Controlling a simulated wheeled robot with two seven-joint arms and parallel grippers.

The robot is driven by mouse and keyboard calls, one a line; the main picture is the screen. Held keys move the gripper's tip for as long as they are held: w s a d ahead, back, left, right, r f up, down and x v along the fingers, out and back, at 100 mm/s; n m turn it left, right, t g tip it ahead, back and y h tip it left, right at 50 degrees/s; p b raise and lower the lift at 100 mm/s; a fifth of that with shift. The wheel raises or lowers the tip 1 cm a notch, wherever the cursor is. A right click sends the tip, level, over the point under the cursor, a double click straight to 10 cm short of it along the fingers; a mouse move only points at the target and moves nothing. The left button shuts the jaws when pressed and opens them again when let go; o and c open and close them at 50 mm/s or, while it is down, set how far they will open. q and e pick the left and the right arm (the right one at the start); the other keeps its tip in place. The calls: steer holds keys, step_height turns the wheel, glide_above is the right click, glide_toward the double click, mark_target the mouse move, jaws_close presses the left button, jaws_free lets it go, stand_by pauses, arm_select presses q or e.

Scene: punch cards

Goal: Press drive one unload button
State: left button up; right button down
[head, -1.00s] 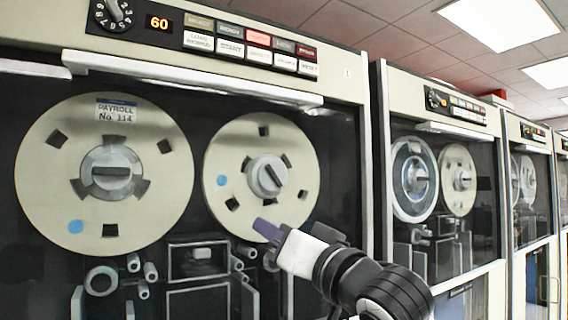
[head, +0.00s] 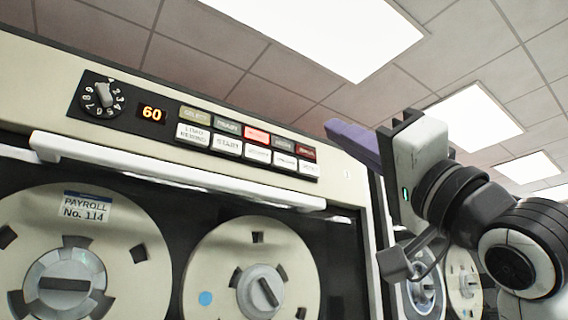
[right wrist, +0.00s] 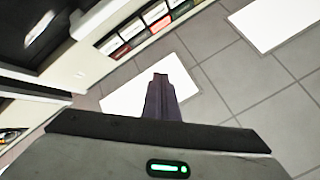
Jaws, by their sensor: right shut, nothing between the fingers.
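The near tape drive's control panel (head: 205,125) shows at upper left in the head view. Its lower row has white buttons. LOAD REWIND (head: 194,136) and START (head: 228,146) can be read, but the labels farther right, including the fourth white button (head: 285,163), are too blurred to read surely. A red indicator (head: 256,136) is lit above them. My right gripper (head: 335,128) is shut and empty, its purple fingers pointing left toward the panel, right of the buttons. In the right wrist view, the shut fingers (right wrist: 162,85) show apart from the button rows (right wrist: 135,30).
Tape reels (head: 255,270) sit lower down. More drives (head: 465,275) stand at right. Space above the panel is clear.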

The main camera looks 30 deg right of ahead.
mark_target(284, 162)
steer(key=w+p, duration=0.1)
steer(key=w, duration=0.7)
steer(key=shift+w+a, duration=0.35)
steer(key=shift+w, duration=0.05)
steer(key=shift+w, duration=0.15)
stand_by(1.9)
steer(key=shift+w, duration=0.3)
